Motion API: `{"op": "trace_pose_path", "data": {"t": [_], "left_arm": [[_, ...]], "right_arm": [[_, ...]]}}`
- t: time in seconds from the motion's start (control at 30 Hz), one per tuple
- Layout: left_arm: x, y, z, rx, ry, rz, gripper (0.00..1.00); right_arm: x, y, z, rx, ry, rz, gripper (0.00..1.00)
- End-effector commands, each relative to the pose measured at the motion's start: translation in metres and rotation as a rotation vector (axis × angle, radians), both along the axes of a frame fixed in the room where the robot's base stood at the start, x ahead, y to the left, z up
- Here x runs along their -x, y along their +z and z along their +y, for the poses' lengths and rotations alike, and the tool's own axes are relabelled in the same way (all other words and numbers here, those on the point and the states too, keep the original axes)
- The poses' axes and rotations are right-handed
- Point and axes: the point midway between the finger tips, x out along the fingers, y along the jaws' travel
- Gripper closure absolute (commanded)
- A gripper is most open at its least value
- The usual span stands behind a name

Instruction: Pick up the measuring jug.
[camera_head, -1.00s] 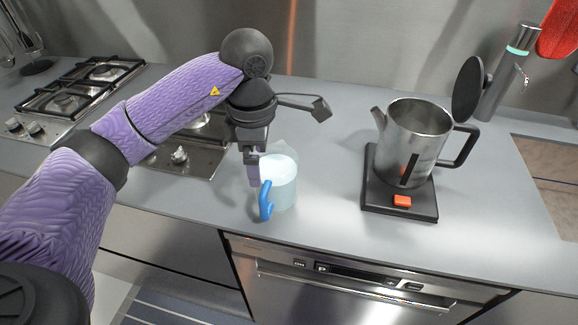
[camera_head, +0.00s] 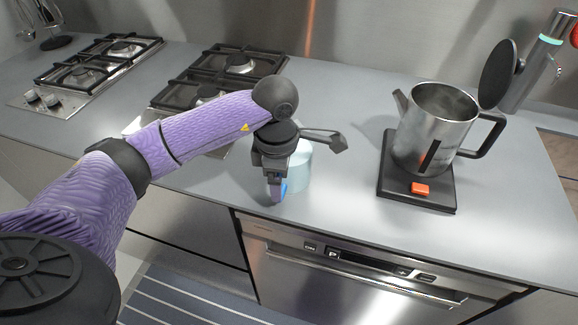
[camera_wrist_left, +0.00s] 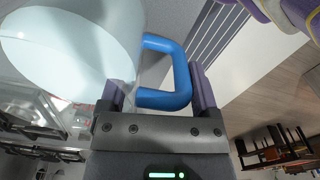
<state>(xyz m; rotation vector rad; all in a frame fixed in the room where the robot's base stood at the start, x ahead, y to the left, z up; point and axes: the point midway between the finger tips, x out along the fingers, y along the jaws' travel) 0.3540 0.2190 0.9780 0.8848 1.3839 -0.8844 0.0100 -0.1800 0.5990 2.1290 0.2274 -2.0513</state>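The measuring jug (camera_head: 300,168) is pale, translucent blue and stands on the counter, partly hidden behind my left gripper in the head view. Its round body (camera_wrist_left: 65,55) fills the upper left of the left wrist view. Its blue handle (camera_wrist_left: 183,72) shows there between the two fingers; only a sliver shows in the head view. My left gripper (camera_head: 277,192) points down at the handle side of the jug. In the wrist view its fingers (camera_wrist_left: 160,85) are apart, with gaps beside the handle. My right gripper is not in view.
A metal kettle (camera_head: 428,130) with a black handle stands on a black base (camera_head: 412,195) to the right. Gas hobs (camera_head: 225,72) lie behind and left of my arm. A dishwasher (camera_head: 350,270) is below the counter edge.

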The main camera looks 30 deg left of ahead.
Motion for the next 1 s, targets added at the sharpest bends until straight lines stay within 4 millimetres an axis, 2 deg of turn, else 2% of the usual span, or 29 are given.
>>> {"op": "trace_pose_path", "data": {"t": [0.03, 0.2, 0.27, 0.3, 0.73, 0.83, 1.0], "left_arm": [[0.000, 0.000, 0.000, 0.000, 0.001, 0.000, 0.49], [0.000, 0.000, 0.000, 0.000, 0.001, 0.000, 0.85], [0.000, 0.000, 0.000, 0.000, 0.001, -0.001, 0.97], [0.000, 0.000, 0.000, 0.000, 0.001, -0.001, 1.00], [-0.001, 0.005, 0.000, 0.000, 0.001, -0.004, 1.00], [-0.001, 0.025, 0.000, 0.000, 0.001, -0.008, 1.00], [-0.001, 0.070, 0.000, 0.000, 0.002, -0.009, 1.00]], "right_arm": [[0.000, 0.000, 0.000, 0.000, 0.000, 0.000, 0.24], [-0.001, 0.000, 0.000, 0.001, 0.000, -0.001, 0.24], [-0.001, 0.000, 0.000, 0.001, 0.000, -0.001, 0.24], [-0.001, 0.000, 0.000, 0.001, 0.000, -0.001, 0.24], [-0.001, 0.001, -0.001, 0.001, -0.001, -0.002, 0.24], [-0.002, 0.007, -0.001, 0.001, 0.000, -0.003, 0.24], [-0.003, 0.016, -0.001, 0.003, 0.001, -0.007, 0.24]]}}
